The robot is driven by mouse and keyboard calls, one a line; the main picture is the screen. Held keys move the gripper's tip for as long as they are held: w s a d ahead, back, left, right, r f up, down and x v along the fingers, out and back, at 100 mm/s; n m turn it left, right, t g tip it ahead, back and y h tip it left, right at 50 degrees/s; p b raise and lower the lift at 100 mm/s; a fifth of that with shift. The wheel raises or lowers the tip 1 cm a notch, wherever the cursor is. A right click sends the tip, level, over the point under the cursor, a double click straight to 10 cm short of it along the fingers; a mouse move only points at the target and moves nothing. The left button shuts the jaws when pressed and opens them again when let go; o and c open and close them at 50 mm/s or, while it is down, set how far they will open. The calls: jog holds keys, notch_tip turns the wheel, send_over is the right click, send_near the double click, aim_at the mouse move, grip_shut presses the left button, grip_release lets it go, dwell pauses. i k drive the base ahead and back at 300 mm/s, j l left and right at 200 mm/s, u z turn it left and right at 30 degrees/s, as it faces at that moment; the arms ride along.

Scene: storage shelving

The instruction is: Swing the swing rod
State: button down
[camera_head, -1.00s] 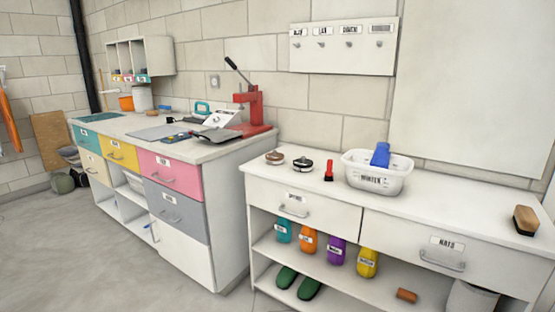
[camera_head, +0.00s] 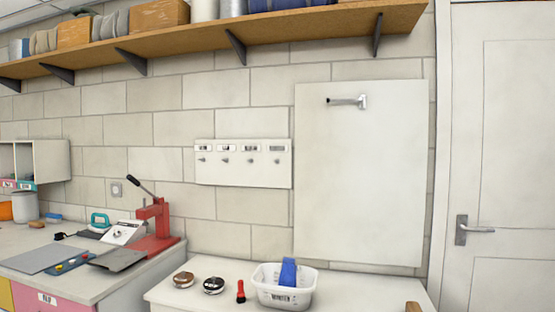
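A short metal rod (camera_head: 343,101), which looks like the swing rod, is mounted near the top of a large white wall board (camera_head: 360,185). It lies roughly level, with its thicker bracket end (camera_head: 362,102) at the right and its thin end to the left. Nothing touches it. My gripper is not in view, so its state is hidden.
Below the board is a white counter with a white basket (camera_head: 284,294). A red press (camera_head: 155,220) with a black lever stands on the left bench. A wooden shelf (camera_head: 210,42) runs overhead. A white door (camera_head: 500,180) is at the right.

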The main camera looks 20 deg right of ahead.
aim_at(328, 99)
jog(key=i+l+z, duration=0.1)
jog(key=i+z, duration=0.15)
jog(key=i, duration=0.95)
